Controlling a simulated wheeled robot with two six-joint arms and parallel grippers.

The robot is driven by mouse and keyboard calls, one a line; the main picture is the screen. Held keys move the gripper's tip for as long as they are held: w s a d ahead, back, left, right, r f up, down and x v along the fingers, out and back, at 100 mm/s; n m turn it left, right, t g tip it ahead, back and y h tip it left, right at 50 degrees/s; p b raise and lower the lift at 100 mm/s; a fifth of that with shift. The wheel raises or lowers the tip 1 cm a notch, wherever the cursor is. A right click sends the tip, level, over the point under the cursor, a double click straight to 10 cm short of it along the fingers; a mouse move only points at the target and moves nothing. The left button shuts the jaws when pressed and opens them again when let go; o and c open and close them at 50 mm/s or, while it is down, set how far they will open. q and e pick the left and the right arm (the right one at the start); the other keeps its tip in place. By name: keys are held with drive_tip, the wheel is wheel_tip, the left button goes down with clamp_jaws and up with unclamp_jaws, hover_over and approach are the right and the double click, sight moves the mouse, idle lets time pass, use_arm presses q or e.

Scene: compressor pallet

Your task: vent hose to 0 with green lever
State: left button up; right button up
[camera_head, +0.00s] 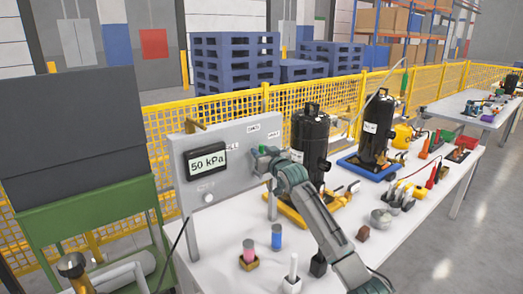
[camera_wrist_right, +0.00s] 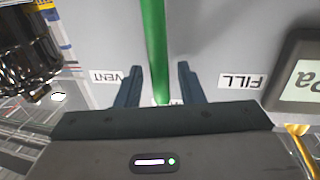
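The grey panel (camera_head: 222,138) stands upright at the back left of the white table. Its display (camera_head: 207,162) reads 50 kPa. The green lever (camera_wrist_right: 157,45) shows large in the right wrist view, pointing between the VENT label (camera_wrist_right: 107,77) and the FILL label (camera_wrist_right: 241,82), over a third label that is mostly hidden. My right gripper (camera_wrist_right: 158,85) is open at the panel, with a finger on each side of the lever and gaps visible on both sides. In the head view my right gripper (camera_head: 266,159) hides most of the lever. My left gripper is out of view. I cannot identify the hose.
Black compressors (camera_head: 310,140) stand right of the panel, one on a blue pallet (camera_head: 370,167). Small cups and blocks, including a blue cylinder (camera_head: 277,236), stand on the table's front part. A yellow fence (camera_head: 215,108) runs behind. A green cart (camera_head: 90,207) stands left.

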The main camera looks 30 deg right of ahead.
drive_tip(key=shift+w, duration=0.25)
clamp_jaws()
